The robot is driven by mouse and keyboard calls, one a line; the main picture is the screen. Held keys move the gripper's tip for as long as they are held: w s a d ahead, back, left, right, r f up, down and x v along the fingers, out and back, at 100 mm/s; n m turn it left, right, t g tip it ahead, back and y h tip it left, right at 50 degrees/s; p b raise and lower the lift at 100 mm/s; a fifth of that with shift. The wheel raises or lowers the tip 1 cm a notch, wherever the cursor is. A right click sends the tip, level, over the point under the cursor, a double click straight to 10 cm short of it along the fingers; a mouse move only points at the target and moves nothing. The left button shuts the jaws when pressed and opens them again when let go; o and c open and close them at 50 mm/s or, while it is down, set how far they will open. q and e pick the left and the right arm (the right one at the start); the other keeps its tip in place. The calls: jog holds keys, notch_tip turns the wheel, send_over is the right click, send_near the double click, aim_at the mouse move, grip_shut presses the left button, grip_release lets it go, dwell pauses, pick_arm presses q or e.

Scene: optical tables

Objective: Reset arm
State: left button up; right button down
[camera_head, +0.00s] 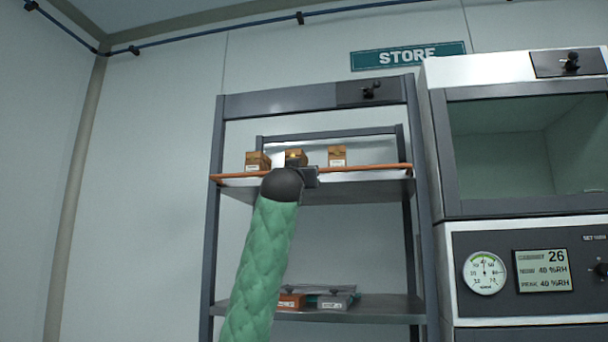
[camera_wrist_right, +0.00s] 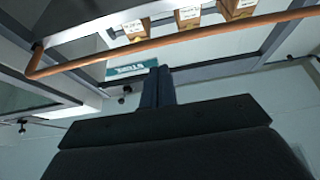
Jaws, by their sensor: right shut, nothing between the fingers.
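My right arm, in a green quilted sleeve, rises from the bottom of the head view to the upper shelf. My right gripper (camera_head: 311,177) is at the shelf's front edge, partly hidden by its own dark wrist. In the right wrist view its fingers (camera_wrist_right: 158,86) are together with nothing between them. My left gripper is not in view.
Three small brown boxes (camera_head: 257,161) (camera_head: 296,155) (camera_head: 337,156) stand on the upper shelf (camera_head: 365,188) behind a copper-coloured rail (camera_head: 375,167). The lower shelf (camera_head: 385,308) holds flat items. A cabinet with a glass window (camera_head: 530,145) and a dial (camera_head: 485,273) stands close on the right. Open wall lies left.

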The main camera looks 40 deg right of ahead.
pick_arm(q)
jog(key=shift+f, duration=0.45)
pick_arm(e)
jog(key=shift+s+a+f, duration=0.15)
jog(key=shift+s+a, duration=0.1)
jog(key=shift+a, duration=0.05)
